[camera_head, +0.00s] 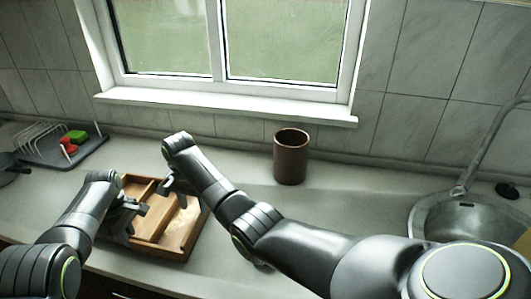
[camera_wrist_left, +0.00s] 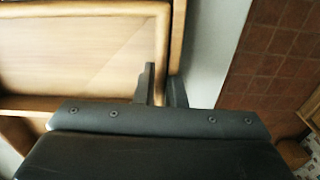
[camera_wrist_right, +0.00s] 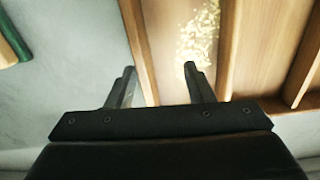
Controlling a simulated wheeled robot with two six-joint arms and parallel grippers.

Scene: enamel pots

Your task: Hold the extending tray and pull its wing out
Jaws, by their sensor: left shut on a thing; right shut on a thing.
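The wooden extending tray (camera_head: 160,250) lies on the counter at the left, with several compartments. My left gripper (camera_head: 135,207) is at its left part. In the left wrist view its fingers (camera_wrist_left: 160,88) are shut on the tray's wall (camera_wrist_left: 178,35), one on each side. My right gripper (camera_head: 177,190) reaches over the back of the tray. In the right wrist view its fingers (camera_wrist_right: 158,80) stand on both sides of a long wooden side wall (camera_wrist_right: 136,40) and are shut on it. This looks like the wing's wall. The arms hide parts of the tray.
A brown cup (camera_head: 291,160) stands behind the right arm near the window. A dish rack (camera_head: 45,145) with red and green items is at the far left. A sink (camera_head: 450,218) with a tap is at the right. The counter around the cup is clear.

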